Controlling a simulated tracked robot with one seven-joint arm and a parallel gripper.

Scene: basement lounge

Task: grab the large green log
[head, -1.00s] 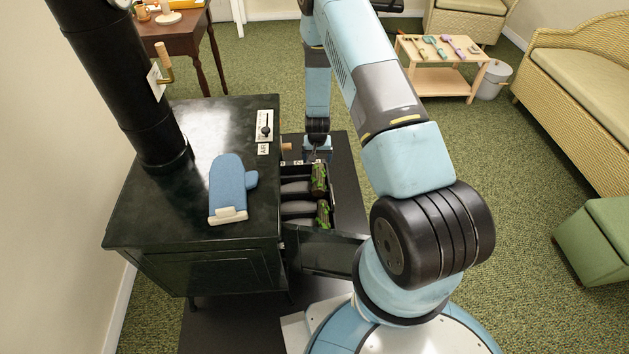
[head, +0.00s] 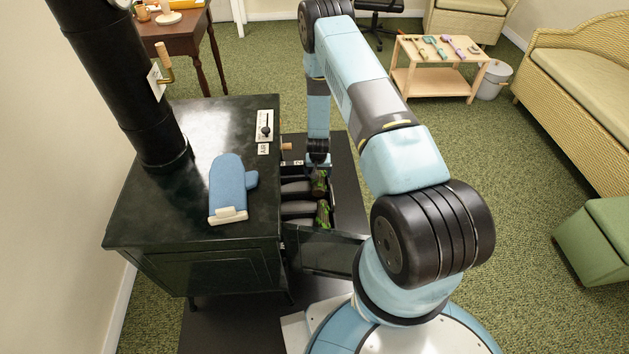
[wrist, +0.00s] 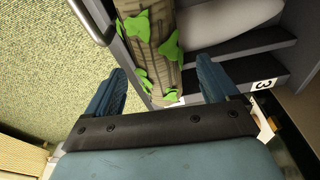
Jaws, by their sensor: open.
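A brown log with green patches (head: 319,187) lies in the far part of the stove's open side in the head view, partly hidden by my gripper (head: 318,168). A second green-patched log (head: 323,213) lies nearer. I cannot tell from their visible parts which is larger. In the wrist view, a bark-covered log with bright green patches (wrist: 150,30) runs down towards the gap between the fingers of my gripper (wrist: 165,88). The gripper is open and empty, and its fingers stand on either side of the log's near end. I cannot tell whether they touch it.
The black stove (head: 210,125) stands to the left, with a blue oven mitt (head: 232,184) on top. Dark dividers part the logs' compartments. A number 3 label (wrist: 263,85) shows at right in the wrist view. A low wooden table (head: 440,78) stands far off.

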